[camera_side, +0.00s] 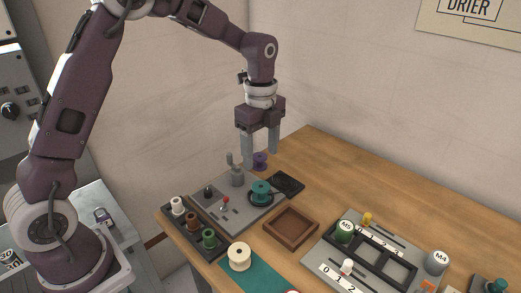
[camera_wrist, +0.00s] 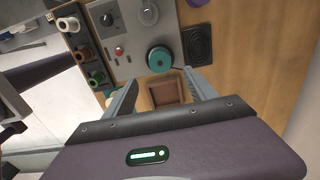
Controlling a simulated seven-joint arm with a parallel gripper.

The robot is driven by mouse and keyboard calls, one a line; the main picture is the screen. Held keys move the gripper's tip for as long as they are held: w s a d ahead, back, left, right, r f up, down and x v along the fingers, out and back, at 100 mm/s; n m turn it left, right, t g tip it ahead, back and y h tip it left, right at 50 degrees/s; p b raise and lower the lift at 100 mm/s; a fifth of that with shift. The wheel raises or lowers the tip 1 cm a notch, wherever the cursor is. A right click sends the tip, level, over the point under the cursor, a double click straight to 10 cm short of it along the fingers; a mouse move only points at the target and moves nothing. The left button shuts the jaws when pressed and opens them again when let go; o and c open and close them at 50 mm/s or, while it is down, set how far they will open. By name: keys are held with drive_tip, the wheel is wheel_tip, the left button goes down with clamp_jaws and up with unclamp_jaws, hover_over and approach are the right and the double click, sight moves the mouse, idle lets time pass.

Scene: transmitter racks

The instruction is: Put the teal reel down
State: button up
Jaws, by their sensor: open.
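The teal reel (camera_side: 261,188) stands on a round dark base at the right end of a grey control panel (camera_side: 228,212). In the wrist view the teal reel (camera_wrist: 159,58) is seen from above, beyond my fingertips. My gripper (camera_side: 262,163) is open and empty, with its fingers pointing down above and behind the panel, apart from the reel. In the wrist view my gripper (camera_wrist: 157,78) shows its two fingers spread wide, with nothing between them at the tips.
A rack (camera_side: 193,233) holds white, brown and green reels. A brown tray (camera_side: 291,228) is empty. A slotted rack (camera_side: 355,258) holds canisters.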

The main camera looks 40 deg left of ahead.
drive_tip(key=s+r+n+t, duration=0.2)
drive_tip(key=s+r+n, duration=0.5)
drive_tip(key=s+r, duration=0.35)
drive_tip(key=s+d+r+n+t, duration=0.1)
drive_tip(key=s+n+t, duration=0.2)
drive_tip(key=s+n, duration=0.8)
drive_tip(key=s, duration=0.6)
drive_tip(key=shift+s+r+t, duration=0.2)
drive_tip(key=shift+r+t, duration=0.05)
drive_tip(key=shift+t, duration=0.05)
